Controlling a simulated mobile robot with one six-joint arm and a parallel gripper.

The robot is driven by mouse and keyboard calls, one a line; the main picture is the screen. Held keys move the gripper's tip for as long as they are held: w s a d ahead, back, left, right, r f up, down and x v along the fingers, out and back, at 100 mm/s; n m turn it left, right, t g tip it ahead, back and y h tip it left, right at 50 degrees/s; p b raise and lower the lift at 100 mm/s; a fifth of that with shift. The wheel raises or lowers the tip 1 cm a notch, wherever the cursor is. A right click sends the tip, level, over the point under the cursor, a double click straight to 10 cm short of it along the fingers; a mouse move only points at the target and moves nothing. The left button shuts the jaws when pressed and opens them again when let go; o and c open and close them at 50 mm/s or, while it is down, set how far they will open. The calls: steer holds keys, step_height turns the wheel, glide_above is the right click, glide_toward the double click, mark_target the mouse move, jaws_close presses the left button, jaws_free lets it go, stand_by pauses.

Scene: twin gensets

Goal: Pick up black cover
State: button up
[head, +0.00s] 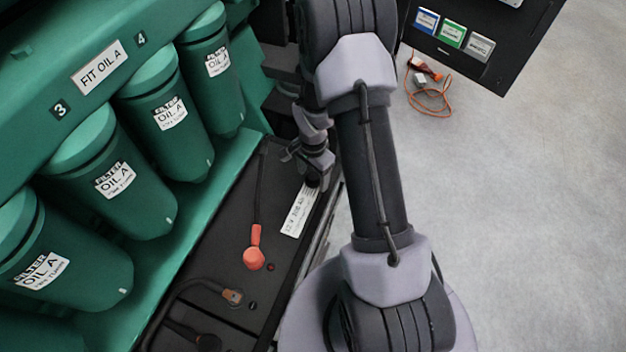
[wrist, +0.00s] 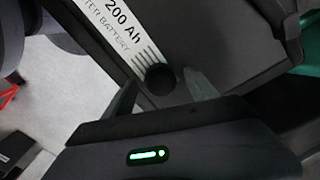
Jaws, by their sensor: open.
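A small round black cover (wrist: 160,78) sits on top of the dark battery (wrist: 222,50), at the end of its white label. In the wrist view it lies between the two fingertips of my gripper (wrist: 162,88), which is open with a finger on each side. I cannot tell whether the fingers touch it. In the head view my gripper (head: 317,172) points down at the battery top (head: 225,240), near the upper end of the white label (head: 300,211). The cover is not clearly visible there, by the gripper.
A red terminal boot (head: 254,258) on a black cable, a brown-ended cable lug (head: 232,296) and a black cable boot (head: 208,343) lie on the battery. Green oil filters (head: 110,175) stand close on the left. The grey floor (head: 520,220) on the right is mostly clear.

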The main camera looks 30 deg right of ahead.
steer(key=c, duration=1.4)
steer(key=shift+r, duration=0.15)
